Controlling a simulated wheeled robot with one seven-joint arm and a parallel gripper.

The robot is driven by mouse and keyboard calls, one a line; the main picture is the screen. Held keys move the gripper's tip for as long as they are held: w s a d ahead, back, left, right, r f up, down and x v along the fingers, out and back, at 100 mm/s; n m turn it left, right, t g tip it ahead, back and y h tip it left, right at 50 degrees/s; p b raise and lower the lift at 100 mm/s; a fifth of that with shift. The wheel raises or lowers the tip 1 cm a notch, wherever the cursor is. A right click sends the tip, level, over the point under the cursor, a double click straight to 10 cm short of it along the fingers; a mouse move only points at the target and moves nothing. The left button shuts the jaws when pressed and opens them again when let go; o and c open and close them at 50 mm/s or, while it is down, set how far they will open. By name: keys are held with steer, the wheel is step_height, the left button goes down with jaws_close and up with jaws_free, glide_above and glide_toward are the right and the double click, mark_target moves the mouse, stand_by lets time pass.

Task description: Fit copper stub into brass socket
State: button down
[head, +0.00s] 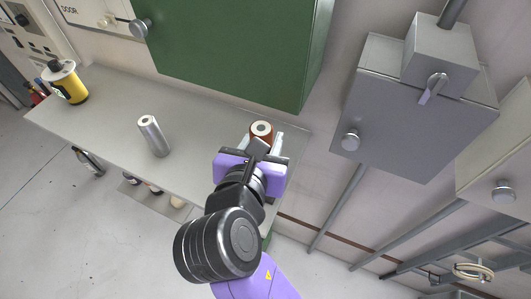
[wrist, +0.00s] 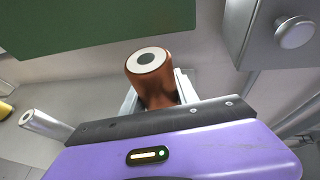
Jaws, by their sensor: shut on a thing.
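My gripper (head: 263,143) is shut on the copper stub (head: 261,131), a reddish-brown cylinder with a pale ring and dark hole on its end. The wrist view shows the stub (wrist: 160,81) standing up between the two pale fingers, its lower part hidden by the gripper body. The gripper is over the right end of the grey shelf (head: 205,120); I cannot tell whether the stub touches it. I cannot identify the brass socket for certain. A small brass-coloured fitting (head: 107,21) shows on the panel marked DOOR at the upper left.
A silver cylinder (head: 153,137) stands on the shelf, left of my gripper. A yellow and black container (head: 67,83) is at the shelf's far left. A green cabinet (head: 235,45) overhangs behind, and a grey box (head: 420,110) with a knob is at right.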

steer(key=shift+w+f, duration=0.2)
steer(key=shift+f, duration=1.55)
steer(key=shift+w+f, duration=0.15)
steer(key=shift+f, duration=1.6)
steer(key=shift+f, duration=0.1)
steer(key=c, duration=0.9)
jaws_free()
steer(key=v, duration=1.2)
steer(key=shift+b, duration=0.3)
